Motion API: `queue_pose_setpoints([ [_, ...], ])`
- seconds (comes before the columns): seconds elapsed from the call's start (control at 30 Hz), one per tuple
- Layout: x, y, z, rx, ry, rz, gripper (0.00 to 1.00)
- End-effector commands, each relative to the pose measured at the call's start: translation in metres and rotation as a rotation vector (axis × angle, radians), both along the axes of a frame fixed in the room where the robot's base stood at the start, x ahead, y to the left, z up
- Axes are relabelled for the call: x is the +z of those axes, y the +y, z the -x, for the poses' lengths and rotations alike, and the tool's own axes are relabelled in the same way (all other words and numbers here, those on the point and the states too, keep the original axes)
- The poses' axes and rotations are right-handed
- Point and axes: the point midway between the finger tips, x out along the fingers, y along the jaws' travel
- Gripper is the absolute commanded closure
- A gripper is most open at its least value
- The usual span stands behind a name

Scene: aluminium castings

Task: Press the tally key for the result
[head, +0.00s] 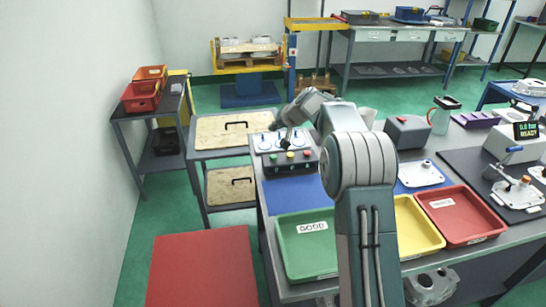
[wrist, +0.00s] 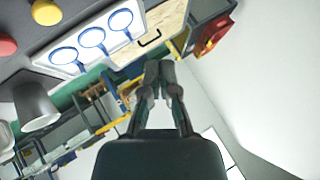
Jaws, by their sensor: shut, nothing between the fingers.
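The key box (head: 291,164), a dark box with green (head: 274,158), yellow (head: 291,155) and red (head: 307,153) round keys, stands at the far left of the bench. The wrist view shows the yellow key (wrist: 46,12) and part of the red key (wrist: 6,44) at its upper left; the green key is out of that frame. My gripper (head: 285,143) is above the back of the key box, near the white panel behind it. In the wrist view my gripper (wrist: 158,70) is shut and empty, apart from the keys.
The white panel (wrist: 65,42) has three blue-ringed discs. Green (head: 290,257), yellow (head: 428,240) and red (head: 485,232) trays line the bench front; the green one reads GOOD. A casting (head: 420,174) lies on a blue mat. A display (head: 526,130) reads 0.0 bar READY.

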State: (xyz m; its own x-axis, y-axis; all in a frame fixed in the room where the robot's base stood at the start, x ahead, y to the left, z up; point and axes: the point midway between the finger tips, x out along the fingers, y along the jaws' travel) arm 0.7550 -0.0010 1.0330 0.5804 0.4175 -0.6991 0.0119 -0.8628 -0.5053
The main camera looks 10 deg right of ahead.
Motion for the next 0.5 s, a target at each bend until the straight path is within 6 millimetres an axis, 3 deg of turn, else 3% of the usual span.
queue_pose_setpoints([
  [0.5,-0.0106,0.0000,-0.0017,-0.002,0.000,-0.004,1.00],
])
